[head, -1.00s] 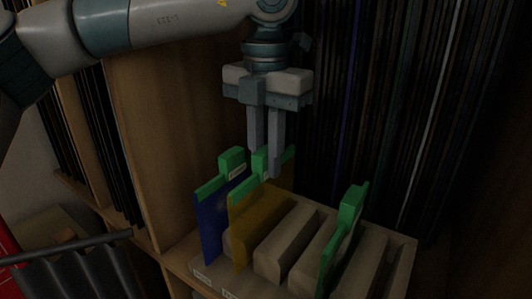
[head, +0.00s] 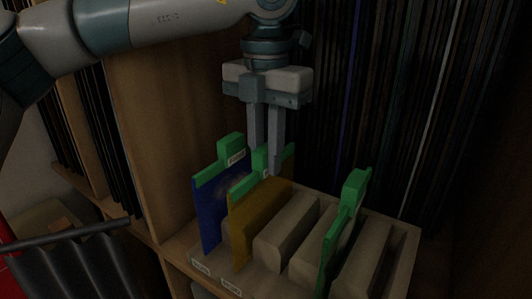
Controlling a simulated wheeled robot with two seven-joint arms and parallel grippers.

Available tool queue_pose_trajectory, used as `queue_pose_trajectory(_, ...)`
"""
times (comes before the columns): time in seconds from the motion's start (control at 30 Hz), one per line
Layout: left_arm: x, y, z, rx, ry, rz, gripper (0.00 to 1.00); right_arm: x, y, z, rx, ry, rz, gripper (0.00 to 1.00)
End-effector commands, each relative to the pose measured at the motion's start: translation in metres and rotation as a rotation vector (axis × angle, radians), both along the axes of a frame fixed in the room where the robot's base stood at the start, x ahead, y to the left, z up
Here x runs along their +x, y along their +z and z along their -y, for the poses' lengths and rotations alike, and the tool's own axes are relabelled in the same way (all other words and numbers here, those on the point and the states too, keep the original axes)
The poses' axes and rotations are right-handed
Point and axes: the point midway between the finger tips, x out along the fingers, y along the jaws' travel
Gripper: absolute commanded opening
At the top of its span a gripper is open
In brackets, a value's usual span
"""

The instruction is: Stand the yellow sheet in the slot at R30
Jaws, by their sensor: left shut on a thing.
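The yellow sheet (head: 241,228) is see-through, with a green strip and tab along its top. It stands upright at the wooden slotted rack (head: 403,230), just right of the blue sheet. My left gripper (head: 266,162) points down from above and is shut on the yellow sheet's green tab. The sheet's lower edge is down among the rack's blocks; I cannot tell how deep it sits. Small white labels (head: 231,287) on the rack's front are too small to read, so I cannot pick out R30. My right gripper is not in view.
The blue sheet (head: 209,215) with a green tab stands close on the left. Another green-topped sheet (head: 340,230) stands further right, seen nearly edge-on. Empty slots lie between the blocks. Dark upright sheets (head: 400,100) fill the shelf behind; a wooden panel (head: 165,140) stands left.

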Motion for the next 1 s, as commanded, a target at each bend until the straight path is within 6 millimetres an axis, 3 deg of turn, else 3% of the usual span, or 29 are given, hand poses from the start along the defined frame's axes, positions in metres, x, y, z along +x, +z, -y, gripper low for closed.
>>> queue_pose_trajectory(0.87,-0.0002,-0.0062,0.0005,0.0,0.0,-0.001,0.0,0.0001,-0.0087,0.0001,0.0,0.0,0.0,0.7)
queue_pose_trajectory(0.9,-0.0002,-0.0064,0.0005,0.0,0.0,-0.001,0.2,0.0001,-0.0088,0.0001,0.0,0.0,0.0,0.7)
queue_pose_trajectory(1.0,-0.0002,-0.0065,0.0003,0.0,0.0,-0.001,0.39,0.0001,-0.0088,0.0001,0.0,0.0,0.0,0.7)
